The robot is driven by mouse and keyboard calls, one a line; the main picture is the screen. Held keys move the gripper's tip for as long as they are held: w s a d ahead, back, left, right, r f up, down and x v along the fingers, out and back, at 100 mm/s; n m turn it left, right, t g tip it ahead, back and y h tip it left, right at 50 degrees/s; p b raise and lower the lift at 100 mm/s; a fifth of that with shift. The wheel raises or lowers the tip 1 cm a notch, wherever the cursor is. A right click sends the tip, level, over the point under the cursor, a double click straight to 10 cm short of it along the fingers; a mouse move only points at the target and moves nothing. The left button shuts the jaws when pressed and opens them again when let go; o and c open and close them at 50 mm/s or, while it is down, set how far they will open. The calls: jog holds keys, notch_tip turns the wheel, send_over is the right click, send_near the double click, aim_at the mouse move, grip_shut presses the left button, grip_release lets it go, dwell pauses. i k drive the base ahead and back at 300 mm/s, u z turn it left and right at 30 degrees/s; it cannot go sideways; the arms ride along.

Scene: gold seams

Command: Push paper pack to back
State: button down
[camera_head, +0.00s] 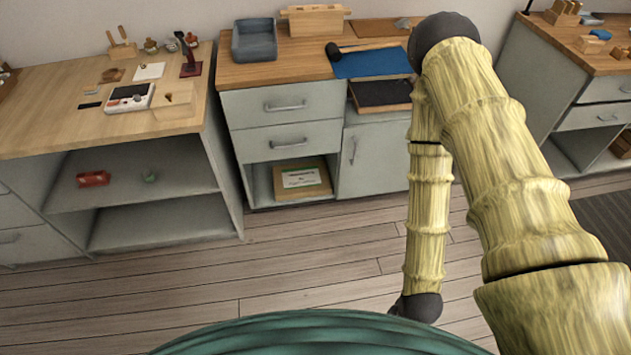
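The paper pack (301,179) looks like a flat brown block with a white and green label on top. It lies in the low open compartment of the middle cabinet, under two drawers, with its front near the compartment's opening. How much room is behind it is hidden in shadow. My arm rises at the right, bends at the top and hangs down to a dark joint above the floor. My gripper does not show; the lower end of the arm is cut off by my teal body. The arm is apart from the pack, to its right and nearer me.
The middle cabinet (281,106) has a closed door right of the compartment. An open-shelved bench (60,125) stands left, with a red object (93,179) on its shelf. Another cabinet (587,92) stands right. The wooden floor (310,262) before the compartment is clear.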

aim_at(304, 179)
jog(key=u, duration=1.6)
jog(key=i, duration=1.75)
jog(key=z, duration=2.6)
